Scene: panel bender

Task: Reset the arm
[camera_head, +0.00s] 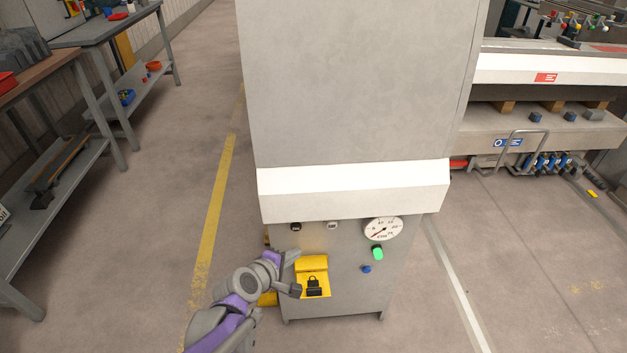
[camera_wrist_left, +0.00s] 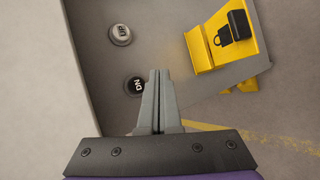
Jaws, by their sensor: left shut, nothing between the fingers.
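My left gripper (camera_head: 287,273) is in front of the lower left of the grey machine cabinet (camera_head: 350,90), beside the yellow bracket in the head view. In the left wrist view its two fingers (camera_wrist_left: 158,75) are together with nothing between them. Their tips are close to a black button marked DN (camera_wrist_left: 135,86); I cannot tell if they touch it. A grey button marked UP (camera_wrist_left: 120,34) is farther up. The yellow bracket (camera_wrist_left: 212,61) holds a black padlock (camera_wrist_left: 238,24). My right gripper is not in view.
A round gauge (camera_head: 383,229), a lit green button (camera_head: 377,253) and a blue knob (camera_head: 366,269) are on the panel. A white ledge (camera_head: 355,190) juts out above. Workbenches (camera_head: 95,30) stand left, with open floor (camera_head: 180,190) between. A long machine (camera_head: 560,70) stands right.

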